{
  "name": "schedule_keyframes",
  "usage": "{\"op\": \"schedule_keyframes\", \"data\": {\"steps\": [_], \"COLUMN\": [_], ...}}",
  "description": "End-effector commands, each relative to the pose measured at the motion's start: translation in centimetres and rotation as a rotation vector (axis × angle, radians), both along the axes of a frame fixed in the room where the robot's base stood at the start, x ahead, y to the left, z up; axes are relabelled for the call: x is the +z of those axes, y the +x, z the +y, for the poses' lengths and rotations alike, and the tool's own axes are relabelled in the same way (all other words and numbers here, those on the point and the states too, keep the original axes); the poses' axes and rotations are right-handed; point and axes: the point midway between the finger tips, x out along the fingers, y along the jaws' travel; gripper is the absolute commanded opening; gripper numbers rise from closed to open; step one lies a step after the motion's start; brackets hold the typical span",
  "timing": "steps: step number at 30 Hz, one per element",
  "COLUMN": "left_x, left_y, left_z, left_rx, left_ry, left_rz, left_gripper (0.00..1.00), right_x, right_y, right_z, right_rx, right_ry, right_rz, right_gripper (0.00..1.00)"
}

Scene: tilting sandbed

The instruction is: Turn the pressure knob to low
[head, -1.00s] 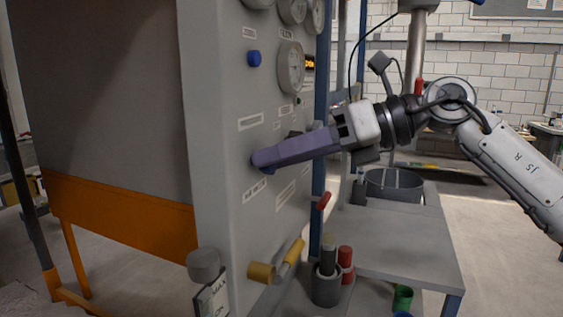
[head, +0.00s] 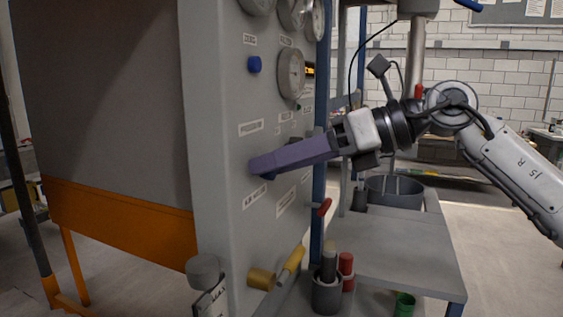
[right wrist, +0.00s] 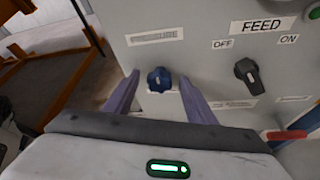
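The blue pressure knob (right wrist: 159,79) sits on the grey panel (head: 225,130) below a blurred label that seems to read PRESSURE. In the right wrist view it lies between the two purple fingers of my right gripper (head: 264,165), with a visible gap on each side. The gripper is open. In the head view its fingertips are at the panel face and hide most of the knob. Whether the fingers touch the panel I cannot tell. The knob's pointer is too small to read. My left gripper is not in view.
A black feed knob (right wrist: 247,75) with OFF and ON labels is right of the blue knob. A red lever (right wrist: 286,135) juts out beyond it. Another blue knob (head: 254,64) and a gauge (head: 291,73) are higher up. A yellow handle (head: 291,264) sticks out below.

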Motion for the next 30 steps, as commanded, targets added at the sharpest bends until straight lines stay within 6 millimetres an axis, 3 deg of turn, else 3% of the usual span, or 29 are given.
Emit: {"op": "schedule_keyframes", "data": {"steps": [8,21,30], "left_x": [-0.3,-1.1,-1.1], "left_y": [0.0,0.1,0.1], "left_z": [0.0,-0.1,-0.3], "left_rx": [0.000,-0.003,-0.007], "left_ry": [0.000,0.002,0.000], "left_rz": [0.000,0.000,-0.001], "left_gripper": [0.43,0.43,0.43], "right_x": [0.4,3.3,3.8], "right_y": [-0.2,-2.2,-2.6], "right_z": [-1.0,-8.1,-9.3], "right_rx": [-0.002,-0.002,0.001], "right_ry": [0.003,0.000,0.000], "right_rz": [0.000,0.000,0.000], "right_gripper": [0.51,0.51,0.51]}}
